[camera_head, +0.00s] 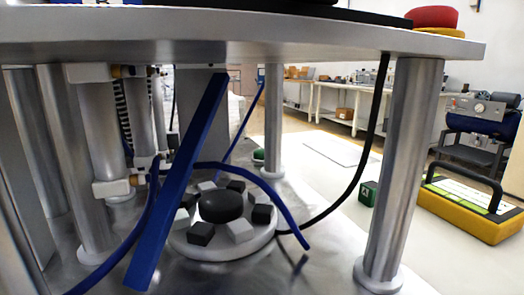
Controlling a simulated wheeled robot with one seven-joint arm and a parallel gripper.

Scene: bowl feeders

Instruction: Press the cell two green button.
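I cannot make out a green button marked for cell two. A small dark green block (368,193) with pale marks shows right of the middle, beyond the round metal plate; I cannot tell what it is. A smaller green rounded thing (258,154) shows by the rear post, partly hidden. My gripper is not in view.
A thick upper plate (300,38) rests on metal posts (405,165). Below it, a round feeder (222,238) with a black dome stands among blue bars (180,180) and a black cable (372,130). A yellow-black case (470,212) lies at right. Benches stand behind.

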